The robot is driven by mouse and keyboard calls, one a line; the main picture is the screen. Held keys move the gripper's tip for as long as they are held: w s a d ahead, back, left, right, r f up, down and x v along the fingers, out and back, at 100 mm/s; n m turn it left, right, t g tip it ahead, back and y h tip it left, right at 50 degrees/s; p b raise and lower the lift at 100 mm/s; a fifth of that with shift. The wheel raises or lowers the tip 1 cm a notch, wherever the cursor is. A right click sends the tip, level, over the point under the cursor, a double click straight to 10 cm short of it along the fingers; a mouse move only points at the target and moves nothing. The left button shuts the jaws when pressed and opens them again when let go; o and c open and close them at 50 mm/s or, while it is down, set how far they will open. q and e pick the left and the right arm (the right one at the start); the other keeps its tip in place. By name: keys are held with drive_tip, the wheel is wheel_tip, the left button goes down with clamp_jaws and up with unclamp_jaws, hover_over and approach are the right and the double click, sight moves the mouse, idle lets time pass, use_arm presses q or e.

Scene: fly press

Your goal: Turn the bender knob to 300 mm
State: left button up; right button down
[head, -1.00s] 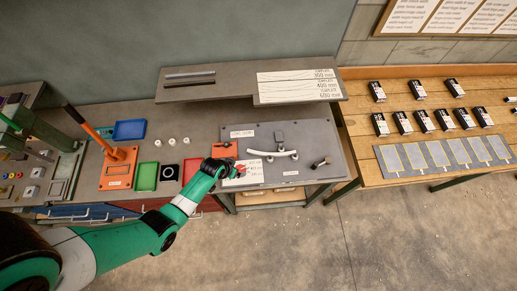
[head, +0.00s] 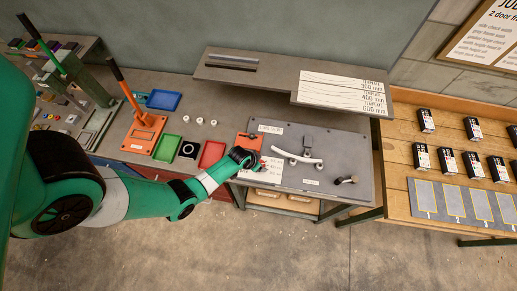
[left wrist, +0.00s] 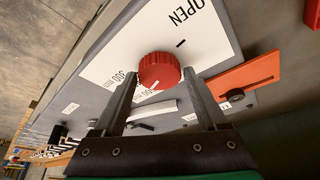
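The red ribbed bender knob (left wrist: 158,70) sits on a white dial plate (left wrist: 205,35) marked OPEN, with a 300 mark to the knob's lower left and another partly hidden mark below it. My left gripper (left wrist: 160,76) has one finger on each side of the knob, and both fingertips appear to touch it. In the head view my left gripper (head: 258,162) is at the front left corner of the grey bender table (head: 335,148), over the white dial plate (head: 262,174). The knob is mostly hidden there. My right gripper is not in view.
An orange plate (head: 249,140) lies beside the dial. A white curved bar (head: 298,155) and a dark-knobbed handle (head: 346,181) are on the bender table. Red, green and blue trays (head: 212,153) stand to the left. A raised shelf (head: 215,70) is behind.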

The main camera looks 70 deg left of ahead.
use_arm(q)
drive_tip(key=c, duration=1)
drive_tip(key=shift+o, duration=0.2)
drive_tip(key=shift+m, duration=0.3)
drive_tip(key=shift+a+m+t+h, duration=0.1)
drive_tip(key=shift+m+t+h, duration=0.35)
drive_tip(key=shift+m, duration=0.75)
drive_tip(key=shift+a+m+g+h+p, duration=0.1)
drive_tip(key=shift+m+g+h+p, duration=0.2)
drive_tip(key=shift+m+h, duration=0.75)
drive_tip(key=shift+m+y, duration=0.3)
drive_tip(key=shift+m, duration=0.15)
drive_tip(key=o, duration=1.4)
drive_tip(key=shift+c, duration=0.2)
